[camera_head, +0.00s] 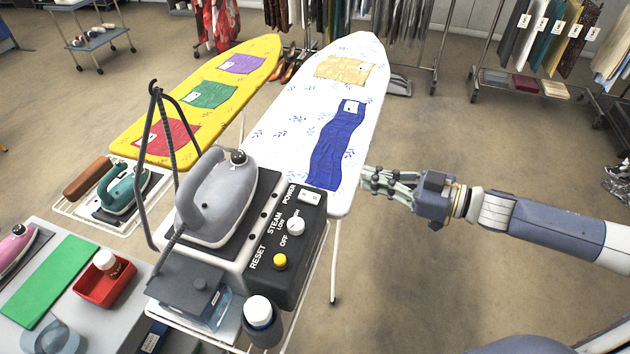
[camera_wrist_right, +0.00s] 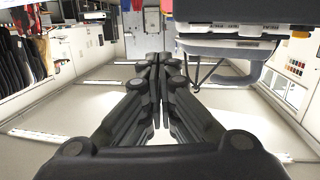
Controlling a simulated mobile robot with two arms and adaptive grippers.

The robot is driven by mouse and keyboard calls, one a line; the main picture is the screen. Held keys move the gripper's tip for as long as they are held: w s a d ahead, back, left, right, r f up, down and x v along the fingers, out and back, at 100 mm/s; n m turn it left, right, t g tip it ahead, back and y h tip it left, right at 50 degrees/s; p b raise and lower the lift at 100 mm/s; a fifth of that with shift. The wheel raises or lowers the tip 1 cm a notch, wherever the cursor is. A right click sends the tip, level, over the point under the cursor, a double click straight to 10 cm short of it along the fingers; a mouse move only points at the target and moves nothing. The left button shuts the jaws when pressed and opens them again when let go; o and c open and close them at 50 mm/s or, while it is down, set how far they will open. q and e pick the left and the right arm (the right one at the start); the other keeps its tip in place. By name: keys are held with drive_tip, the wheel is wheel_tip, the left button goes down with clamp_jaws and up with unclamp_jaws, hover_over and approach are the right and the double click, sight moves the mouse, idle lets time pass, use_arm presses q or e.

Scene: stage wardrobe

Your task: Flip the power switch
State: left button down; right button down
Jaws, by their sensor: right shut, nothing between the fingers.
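The power switch (camera_head: 310,197) is a small white rocker at the far end of the dark control panel (camera_head: 300,236) on the steam station. It sits beside the word POWER, and I cannot tell which way it is set. A white steam knob and a yellow reset button (camera_head: 280,262) share the panel. My right gripper (camera_head: 366,180) is shut and empty, to the right of the switch and apart from it, by the white board's edge. My left gripper is not in view.
A grey iron (camera_head: 218,200) rests on the station, with a dark hose stand (camera_head: 152,150) at its left. The white ironing board (camera_head: 290,130) with folded cloths lies behind. A bottle (camera_head: 260,318) stands in front. Open floor lies to the right.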

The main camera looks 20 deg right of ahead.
drive_tip(key=s+a+r+n+g+y, duration=0.1)
drive_tip(key=s+a+r+g, duration=0.1)
drive_tip(key=s+a+r, duration=0.15)
drive_tip(key=p, duration=0.5)
hover_over(315, 198)
drive_tip(key=shift+s+d+y, duration=0.15)
drive_tip(key=shift+d+y, duration=0.1)
drive_tip(key=shift+y, duration=0.05)
drive_tip(key=f, duration=0.3)
drive_tip(key=shift+a, duration=0.25)
drive_tip(key=shift+f, duration=0.85)
